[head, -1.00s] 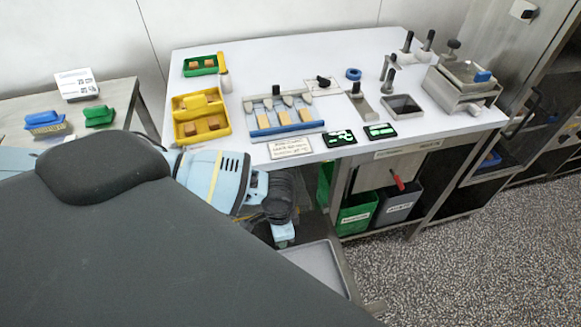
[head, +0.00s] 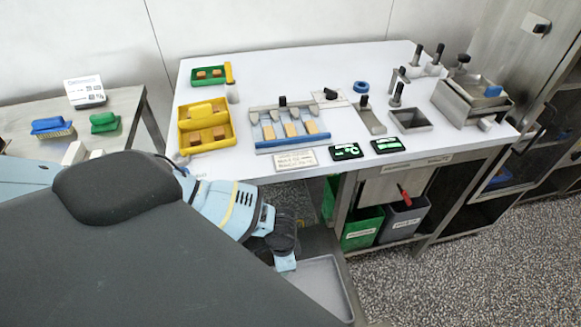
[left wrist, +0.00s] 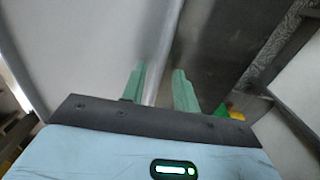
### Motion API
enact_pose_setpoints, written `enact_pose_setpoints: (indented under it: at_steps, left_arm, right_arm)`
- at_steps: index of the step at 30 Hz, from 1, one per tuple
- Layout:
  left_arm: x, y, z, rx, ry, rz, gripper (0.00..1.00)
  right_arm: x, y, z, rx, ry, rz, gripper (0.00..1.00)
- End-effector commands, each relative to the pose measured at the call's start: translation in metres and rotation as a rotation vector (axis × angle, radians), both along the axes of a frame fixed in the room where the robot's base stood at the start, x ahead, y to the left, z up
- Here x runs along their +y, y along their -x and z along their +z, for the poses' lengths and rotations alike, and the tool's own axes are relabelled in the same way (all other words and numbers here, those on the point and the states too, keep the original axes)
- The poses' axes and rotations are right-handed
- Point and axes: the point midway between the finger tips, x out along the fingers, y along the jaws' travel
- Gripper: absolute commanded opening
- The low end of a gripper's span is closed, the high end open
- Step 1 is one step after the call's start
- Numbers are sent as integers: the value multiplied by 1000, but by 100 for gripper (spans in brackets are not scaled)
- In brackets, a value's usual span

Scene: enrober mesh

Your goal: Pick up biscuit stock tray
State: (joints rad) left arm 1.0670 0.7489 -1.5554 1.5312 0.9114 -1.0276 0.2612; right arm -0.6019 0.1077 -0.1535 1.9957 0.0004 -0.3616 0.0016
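A yellow tray (head: 184,140) with a raised yellow block and brown biscuits stands at the left of the white worktable. A smaller green tray (head: 194,81) with brown biscuits stands behind it. I cannot tell from any readable label which is the stock tray. My left gripper (left wrist: 159,84) shows in the left wrist view with its two green fingers apart and nothing between them. In the head view, a light-blue arm of mine hangs below the table's front edge, away from both trays; its fingertips cannot be made out. My right gripper is not in view.
A fixture (head: 288,148) with several biscuit strips sits right of the yellow tray, with a label card (head: 296,160) before it. Metal vessels (head: 411,121) stand farther right. Bins (head: 362,229) are below the table. A side table (head: 123,100) holds brushes at left.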

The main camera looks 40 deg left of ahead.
Motion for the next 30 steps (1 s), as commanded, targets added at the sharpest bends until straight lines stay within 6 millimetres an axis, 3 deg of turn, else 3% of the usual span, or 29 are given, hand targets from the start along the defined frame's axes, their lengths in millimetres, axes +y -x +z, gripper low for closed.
enact_pose_setpoints:
  at_steps: [2,9,23,30]
  left_arm:
    - [0,0,1,-1,1,0,29]
    - [0,0,1,0,0,0,0]
    - [0,-1,6,-1,0,1,0]
    - [0,-2,45,-7,2,1,0]
  right_arm:
    - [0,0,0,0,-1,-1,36]
    - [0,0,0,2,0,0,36]
    - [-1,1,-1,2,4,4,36]
    - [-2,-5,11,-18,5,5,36]
